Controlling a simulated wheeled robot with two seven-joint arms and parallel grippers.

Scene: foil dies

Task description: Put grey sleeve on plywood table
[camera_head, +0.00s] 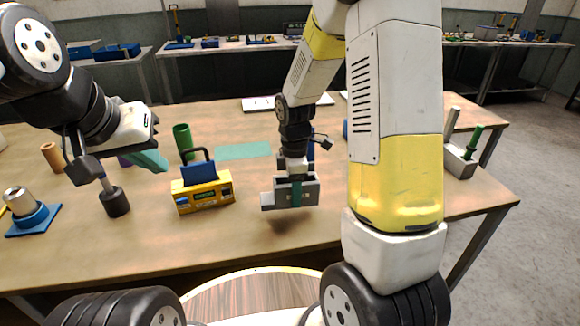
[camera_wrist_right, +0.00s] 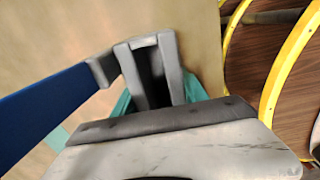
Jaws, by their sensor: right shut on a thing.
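The grey sleeve (camera_head: 269,201) is a blocky piece with raised ends, held in my right gripper (camera_head: 297,190) above the front part of the plywood table (camera_head: 330,212). Its shadow falls on the table below and apart from it. In the right wrist view the grey sleeve (camera_wrist_right: 165,45) shows as a U-shaped frame between the teal fingers (camera_wrist_right: 190,88). My left gripper (camera_head: 150,160) has teal fingertips and hangs empty over the left part of the table; its finger gap is hidden.
A green cylinder (camera_head: 183,138), a dark cylinder with a rod (camera_head: 115,203) and a blue-based metal part (camera_head: 35,218) are further left. A grey block with a green handle (camera_head: 460,160) is right. A teal patch (camera_head: 243,150) lies behind.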

